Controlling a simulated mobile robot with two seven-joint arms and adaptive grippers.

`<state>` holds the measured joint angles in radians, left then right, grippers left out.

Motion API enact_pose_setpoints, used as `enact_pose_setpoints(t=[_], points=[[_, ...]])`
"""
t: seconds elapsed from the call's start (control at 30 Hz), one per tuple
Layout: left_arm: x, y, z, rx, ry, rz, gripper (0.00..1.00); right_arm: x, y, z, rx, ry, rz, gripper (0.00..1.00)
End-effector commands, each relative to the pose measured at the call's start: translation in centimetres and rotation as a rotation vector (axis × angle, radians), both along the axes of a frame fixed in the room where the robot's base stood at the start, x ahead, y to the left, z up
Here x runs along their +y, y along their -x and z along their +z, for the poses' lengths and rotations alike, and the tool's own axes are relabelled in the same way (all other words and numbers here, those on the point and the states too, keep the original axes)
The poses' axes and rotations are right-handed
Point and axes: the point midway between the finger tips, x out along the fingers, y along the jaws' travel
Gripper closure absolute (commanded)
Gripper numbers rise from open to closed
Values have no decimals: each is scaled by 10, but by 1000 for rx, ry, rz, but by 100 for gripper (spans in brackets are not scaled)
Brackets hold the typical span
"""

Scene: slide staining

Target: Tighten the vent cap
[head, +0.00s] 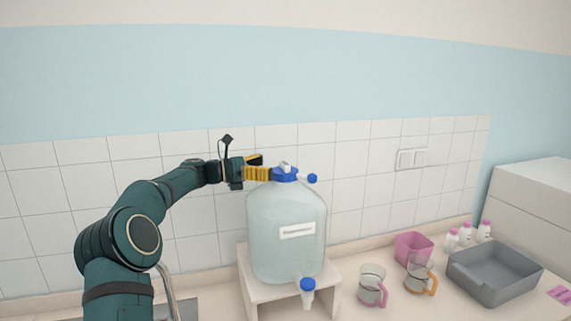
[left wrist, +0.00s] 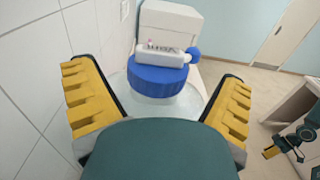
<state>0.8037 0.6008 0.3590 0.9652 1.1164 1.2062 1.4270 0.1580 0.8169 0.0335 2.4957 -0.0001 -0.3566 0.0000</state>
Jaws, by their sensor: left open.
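A large clear carboy (head: 287,235) with a white label stands on a small stand. Its neck carries a wide blue lid (head: 285,174) with a white fitting on top and a small blue cap (head: 312,178) sticking out to the right. My left gripper (head: 257,167) is open and empty at the left side of the lid. In the left wrist view the blue lid (left wrist: 160,80) lies ahead between the spread yellow fingers, apart from both; the small blue cap (left wrist: 192,53) shows beside the white fitting. My right gripper (left wrist: 272,152) shows small at the lower right; its jaws are unclear.
A spigot with a blue top (head: 307,287) hangs at the carboy's lower front. The white stand (head: 262,293) is on the counter. To the right are two beakers (head: 371,288), a pink container (head: 412,248), several small bottles (head: 466,234) and a grey tray (head: 494,272). The tiled wall is close behind.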

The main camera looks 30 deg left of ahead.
Motion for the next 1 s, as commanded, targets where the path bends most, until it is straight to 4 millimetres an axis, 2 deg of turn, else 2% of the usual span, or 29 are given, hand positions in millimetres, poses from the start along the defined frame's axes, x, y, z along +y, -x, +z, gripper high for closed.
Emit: enact_pose_setpoints(t=[0.1, 0.3, 0.73, 0.77, 0.9, 0.97, 1.0], points=[[-15, -17, 2, -2, -1, -2, 4, 0, 0, 4, 1, 0, 1, 53], [-31, -37, 1, -1, -2, 0, 4, 0, 0, 7, 1, -1, 2, 53], [-37, -44, 0, -1, -1, 1, 4, 0, 0, 8, 1, -1, 3, 53], [-38, -44, 0, -1, -1, 1, 6, 0, 0, 8, 1, -1, 3, 53], [-37, -44, 0, -1, -1, 1, 56, 0, 0, 8, 1, -1, 3, 53], [-37, -44, 0, -1, -1, 1, 77, 0, 0, 8, 1, -1, 3, 53], [-37, -44, 0, -1, -1, 1, 81, 0, 0, 8, 1, -1, 3, 53]])
